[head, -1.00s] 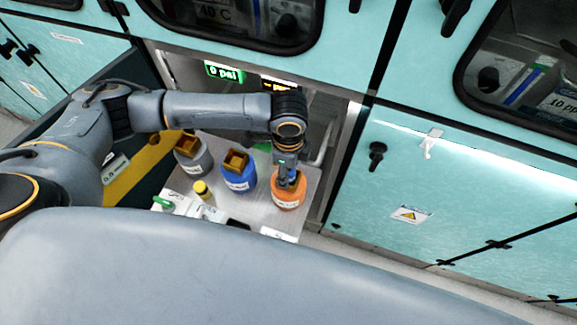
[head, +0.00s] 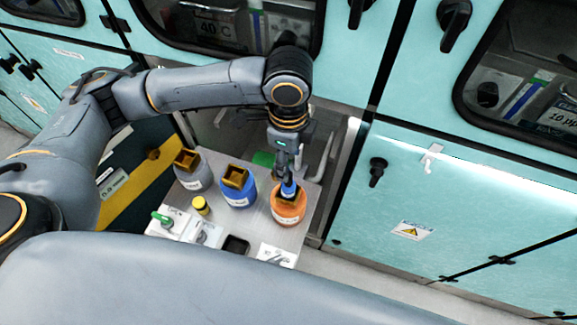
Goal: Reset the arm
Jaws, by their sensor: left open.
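My left arm comes in from the left and bends down over the metal worktop (head: 228,168). My left gripper (head: 287,186) points down just above the open mouth of the orange bottle (head: 289,209), at the right of the worktop. It is open. A small blue part shows at its fingertips; I cannot tell whether it belongs to the gripper. The fingertips overlap the bottle's mouth in the picture, so I cannot tell if they touch it. My right gripper is not in view.
A blue bottle (head: 238,193) and a grey bottle (head: 195,178) stand left of the orange one. A small yellow-capped item (head: 201,205) and a green-handled switch (head: 163,219) are in front. Turquoise cabinets (head: 430,190) close in the right and back.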

